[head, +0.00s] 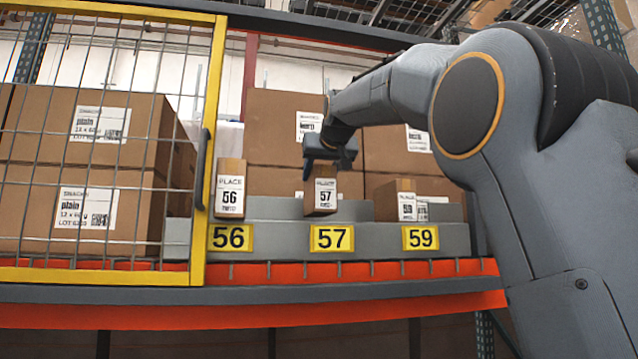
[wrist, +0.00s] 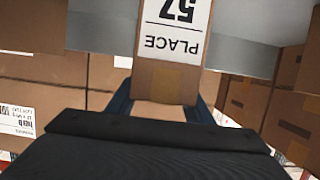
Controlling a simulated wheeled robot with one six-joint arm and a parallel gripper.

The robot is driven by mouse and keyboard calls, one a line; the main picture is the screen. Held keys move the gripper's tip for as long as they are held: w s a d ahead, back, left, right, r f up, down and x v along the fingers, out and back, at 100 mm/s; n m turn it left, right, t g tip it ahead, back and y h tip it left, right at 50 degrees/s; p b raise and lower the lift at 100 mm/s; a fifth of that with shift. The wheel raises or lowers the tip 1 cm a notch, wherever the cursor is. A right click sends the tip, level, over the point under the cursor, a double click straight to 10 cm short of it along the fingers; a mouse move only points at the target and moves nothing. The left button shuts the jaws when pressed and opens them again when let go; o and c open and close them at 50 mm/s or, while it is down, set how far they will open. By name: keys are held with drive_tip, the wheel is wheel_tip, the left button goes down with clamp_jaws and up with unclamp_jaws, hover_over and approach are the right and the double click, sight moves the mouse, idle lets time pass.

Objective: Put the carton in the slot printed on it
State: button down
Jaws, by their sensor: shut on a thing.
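The carton (head: 320,196) is a small brown box with a white label reading PLACE 57. My gripper (head: 328,165) is shut on its top. The carton is upright at the slot with the yellow 57 plate (head: 332,238), in line above that plate. Whether its bottom touches the slot floor I cannot tell. In the wrist view the carton (wrist: 168,80) sits between my two fingers (wrist: 165,105), its label upside down.
A carton labelled 56 (head: 230,185) stands above plate 56. A yellow-framed mesh gate (head: 213,110) covers the left side. Large brown boxes (head: 270,125) stack behind the rack. An orange beam (head: 300,270) runs along the front.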

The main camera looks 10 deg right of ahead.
drive_tip(key=shift+f, duration=1.2)
drive_tip(key=c, duration=0.9)
unclamp_jaws()
drive_tip(key=shift+f, duration=0.2)
drive_tip(key=shift+s+r, duration=0.1)
drive_tip(key=shift+r, duration=0.1)
drive_tip(key=b+v, duration=0.5)
drive_tip(key=v, duration=0.6)
drive_tip(key=shift+s+r, duration=0.1)
drive_tip(key=shift+s, duration=0.3)
